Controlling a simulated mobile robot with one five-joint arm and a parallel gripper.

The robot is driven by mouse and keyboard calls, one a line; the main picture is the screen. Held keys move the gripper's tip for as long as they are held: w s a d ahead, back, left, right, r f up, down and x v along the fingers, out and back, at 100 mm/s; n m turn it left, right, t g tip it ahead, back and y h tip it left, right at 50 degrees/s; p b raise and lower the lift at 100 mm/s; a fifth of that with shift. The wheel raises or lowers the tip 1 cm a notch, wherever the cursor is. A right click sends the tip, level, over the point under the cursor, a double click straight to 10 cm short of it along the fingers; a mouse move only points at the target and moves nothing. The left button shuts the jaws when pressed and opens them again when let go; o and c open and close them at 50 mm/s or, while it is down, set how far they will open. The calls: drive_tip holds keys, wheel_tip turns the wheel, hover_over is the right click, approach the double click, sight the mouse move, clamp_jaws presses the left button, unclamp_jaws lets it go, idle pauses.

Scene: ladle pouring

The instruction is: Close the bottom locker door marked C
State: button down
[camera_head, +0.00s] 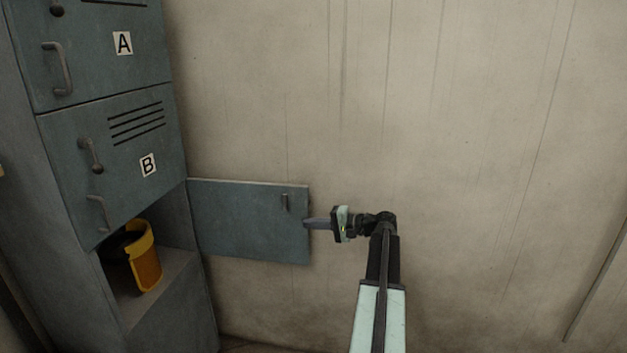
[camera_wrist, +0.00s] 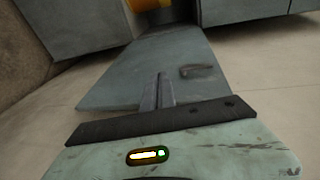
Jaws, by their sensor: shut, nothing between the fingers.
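The bottom locker door (camera_head: 250,225) is a blue-grey panel that stands wide open, swung out to the right of the locker. Its inner face shows, with a small latch piece (camera_head: 284,202) near its free edge; no letter C is visible on it. My gripper (camera_head: 306,223) is shut and empty, with its fingertips at the door's free edge; I cannot tell whether they touch it. In the wrist view the shut fingers (camera_wrist: 158,92) point along the door (camera_wrist: 135,75), and the latch piece (camera_wrist: 198,71) is to their right. The open bottom compartment (camera_head: 172,275) is left of the door.
A yellow and black container (camera_head: 144,262) stands inside the bottom compartment. Above it, locker doors B (camera_head: 125,180) and A (camera_head: 95,60) are shut, each with a handle on its left. A pale wall (camera_head: 420,110) is behind the door, and the space right of my arm is clear.

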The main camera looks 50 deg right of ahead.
drive_tip(key=s+d+r+m+t+h, duration=0.1)
drive_tip(key=s+d+r+m+t, duration=0.15)
drive_tip(key=s+d+r, duration=0.5)
drive_tip(key=shift+n, duration=0.35)
drive_tip(key=x, duration=0.3)
drive_tip(key=d+x, duration=0.1)
drive_tip(key=x, duration=0.3)
drive_tip(key=d+f+x, duration=0.1)
drive_tip(key=x, duration=0.3)
drive_tip(key=shift+w+p, duration=0.35)
drive_tip(key=shift+w, duration=0.15)
